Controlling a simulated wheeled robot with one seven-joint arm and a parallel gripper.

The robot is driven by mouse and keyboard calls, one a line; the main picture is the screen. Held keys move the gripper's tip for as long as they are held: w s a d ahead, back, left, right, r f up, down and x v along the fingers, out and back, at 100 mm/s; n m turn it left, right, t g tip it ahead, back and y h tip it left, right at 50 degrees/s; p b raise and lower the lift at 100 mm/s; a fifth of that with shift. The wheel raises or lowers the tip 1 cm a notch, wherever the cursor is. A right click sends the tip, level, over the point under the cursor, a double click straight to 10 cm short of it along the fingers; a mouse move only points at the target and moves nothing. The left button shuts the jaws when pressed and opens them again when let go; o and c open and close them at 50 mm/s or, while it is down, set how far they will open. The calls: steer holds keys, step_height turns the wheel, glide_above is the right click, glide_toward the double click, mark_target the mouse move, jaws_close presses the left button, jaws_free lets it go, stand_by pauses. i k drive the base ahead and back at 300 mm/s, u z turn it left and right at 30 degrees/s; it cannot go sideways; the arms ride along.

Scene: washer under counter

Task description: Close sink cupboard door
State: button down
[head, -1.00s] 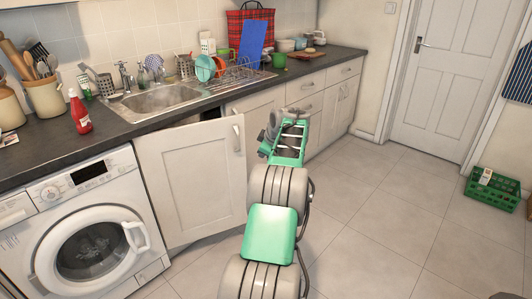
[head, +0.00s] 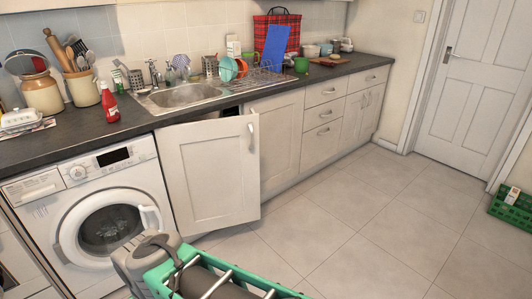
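The sink cupboard door (head: 208,175) is a cream panel beside the washer, below the sink (head: 183,95). It stands partly open, its free right edge swung out into the room. Its handle (head: 251,138) is near the top of that free edge. A dark gap (head: 231,111) shows above the door, under the counter; most of the cupboard inside is hidden by the door. A green and grey part of my arm is at the bottom, in front of and below the door, with no contact visible. My gripper's fingers are not visible.
The washing machine (head: 97,208) stands left of the door, its round door shut. A closed cupboard (head: 275,140) and drawers (head: 325,115) are to the right. The tiled floor (head: 360,230) is clear in the middle. A green crate (head: 510,208) sits at the right edge.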

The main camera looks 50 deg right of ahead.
mark_target(211, 168)
steer(key=k, duration=0.85)
steer(key=z, duration=0.95)
steer(key=i, duration=0.8)
steer(key=z, duration=0.45)
steer(key=i, duration=0.9)
steer(key=u, duration=0.9)
steer(key=i, duration=0.5)
steer(key=u, duration=0.5)
